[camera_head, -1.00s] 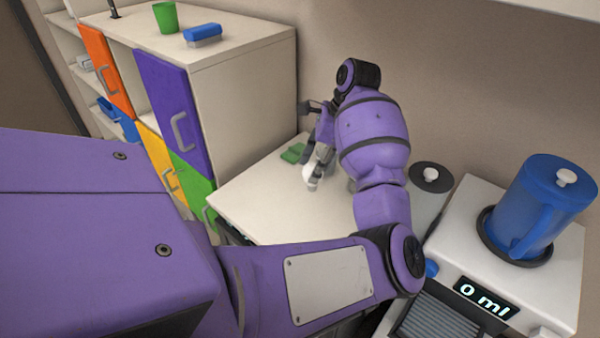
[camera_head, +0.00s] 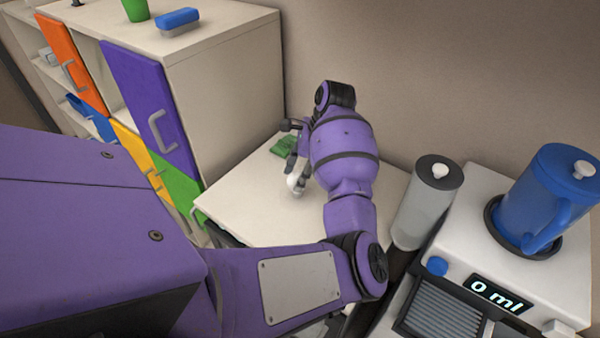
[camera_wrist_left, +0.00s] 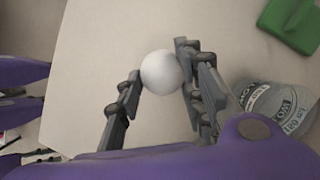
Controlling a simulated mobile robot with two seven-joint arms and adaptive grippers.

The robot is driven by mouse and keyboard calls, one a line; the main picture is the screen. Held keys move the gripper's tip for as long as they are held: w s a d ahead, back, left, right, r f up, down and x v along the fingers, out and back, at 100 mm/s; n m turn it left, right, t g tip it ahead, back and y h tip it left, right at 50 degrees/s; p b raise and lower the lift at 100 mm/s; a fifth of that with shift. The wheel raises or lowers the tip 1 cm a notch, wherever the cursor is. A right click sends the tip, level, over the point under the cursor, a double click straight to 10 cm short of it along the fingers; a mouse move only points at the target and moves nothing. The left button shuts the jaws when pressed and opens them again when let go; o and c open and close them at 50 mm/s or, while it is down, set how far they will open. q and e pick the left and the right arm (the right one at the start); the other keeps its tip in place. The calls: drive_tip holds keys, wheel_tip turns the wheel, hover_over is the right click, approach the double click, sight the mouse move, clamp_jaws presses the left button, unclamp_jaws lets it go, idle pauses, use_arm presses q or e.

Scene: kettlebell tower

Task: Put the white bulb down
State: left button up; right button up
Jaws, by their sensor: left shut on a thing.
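The white bulb (camera_head: 293,182) is a small round white thing, low over the white counter (camera_head: 255,205) in the head view. My left gripper (camera_head: 298,173) is shut on it. In the left wrist view the bulb (camera_wrist_left: 160,70) sits between the two dark fingers of the left gripper (camera_wrist_left: 158,78), with the pale surface behind it. I cannot tell whether the bulb touches the counter. My right gripper is not in view.
A green block (camera_head: 284,147) lies near the back of the counter. A grey round thing with lettering (camera_wrist_left: 278,105) is beside the gripper. A grey canister (camera_head: 425,205) and a machine with a blue pitcher (camera_head: 545,195) stand right. The counter's front left is clear.

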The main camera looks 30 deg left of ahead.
use_arm(q)
drive_tip(key=shift+s+f, duration=0.1)
drive_tip(key=shift+d+r, duration=0.15)
drive_tip(key=shift+r, duration=0.05)
drive_tip(key=shift+f, duration=0.15)
drive_tip(key=o, duration=0.8)
drive_tip(key=shift+f, duration=0.15)
drive_tip(key=o, duration=0.5)
